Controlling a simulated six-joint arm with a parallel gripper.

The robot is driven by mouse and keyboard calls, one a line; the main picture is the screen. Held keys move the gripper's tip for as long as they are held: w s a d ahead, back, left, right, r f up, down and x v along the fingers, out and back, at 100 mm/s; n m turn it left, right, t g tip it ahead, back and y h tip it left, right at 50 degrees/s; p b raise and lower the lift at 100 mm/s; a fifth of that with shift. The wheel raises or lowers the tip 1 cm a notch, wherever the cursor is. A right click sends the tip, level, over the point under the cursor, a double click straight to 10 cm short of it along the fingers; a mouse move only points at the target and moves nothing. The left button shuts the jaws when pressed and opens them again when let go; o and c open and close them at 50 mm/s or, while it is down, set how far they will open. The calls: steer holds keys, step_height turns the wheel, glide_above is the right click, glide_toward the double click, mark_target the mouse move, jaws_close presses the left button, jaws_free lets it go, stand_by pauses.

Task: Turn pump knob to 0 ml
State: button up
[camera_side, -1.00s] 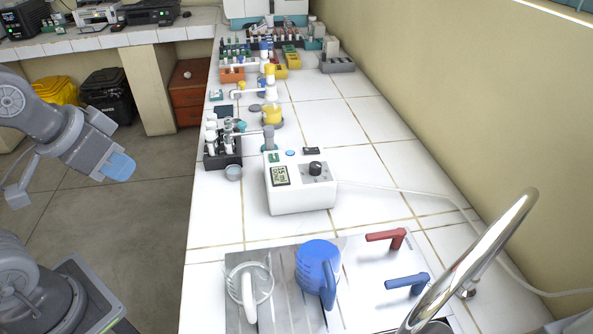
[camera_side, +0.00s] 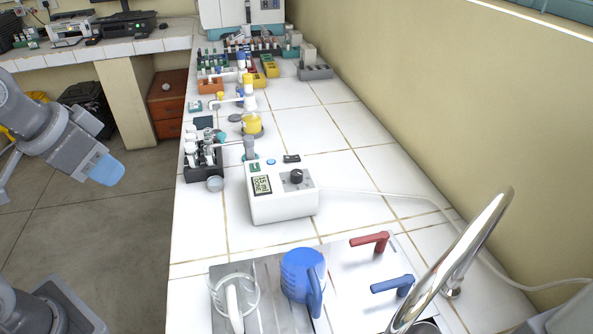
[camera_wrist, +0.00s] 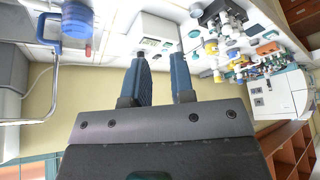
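The pump (camera_side: 283,207) is a white box on the white tiled counter, and it also shows in the wrist view (camera_wrist: 155,28). Its black round knob (camera_side: 296,176) is on the right of its top panel. Its small display (camera_side: 261,185) on the left seems to read 15 ml, with a second line too small to read surely. My gripper (camera_side: 106,170) hangs left of the counter in the side view, well away from the pump. In the wrist view its two blue fingers (camera_wrist: 159,58) are apart with nothing between them. The knob is not clear in the wrist view.
A blue jug (camera_side: 301,272) and a clear beaker (camera_side: 233,290) stand in front of the pump. Red (camera_side: 371,241) and blue (camera_side: 393,286) levers and a metal tap (camera_side: 470,245) are front right. A dark tube rack (camera_side: 203,163) stands left of the pump. Tiles to the right are mostly clear.

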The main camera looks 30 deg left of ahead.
steer(key=o, duration=0.4)
steer(key=w+r+m, duration=0.1)
steer(key=w, duration=0.2)
steer(key=w+d+r+m+g, duration=0.1)
steer(key=w+r, duration=0.1)
steer(key=w, duration=0.1)
steer(key=w+d+r+m, duration=0.1)
steer(key=w, duration=0.2)
steer(key=shift+r+m+g, duration=0.3)
steer(key=shift+m, duration=0.1)
steer(key=shift+o, duration=0.9)
steer(key=w+d+m+g, duration=0.1)
steer(key=w+d+m, duration=0.2)
steer(key=w, duration=0.6)
steer(key=shift+r+m, duration=0.35)
steer(key=shift+m, duration=0.15)
steer(key=m+g, duration=0.3)
steer(key=m, duration=0.5)
glide_above(296, 172)
step_height(296, 172, down, 10)
step_height(296, 172, down, 13)
steer(key=shift+f, duration=0.1)
steer(key=c, duration=0.9)
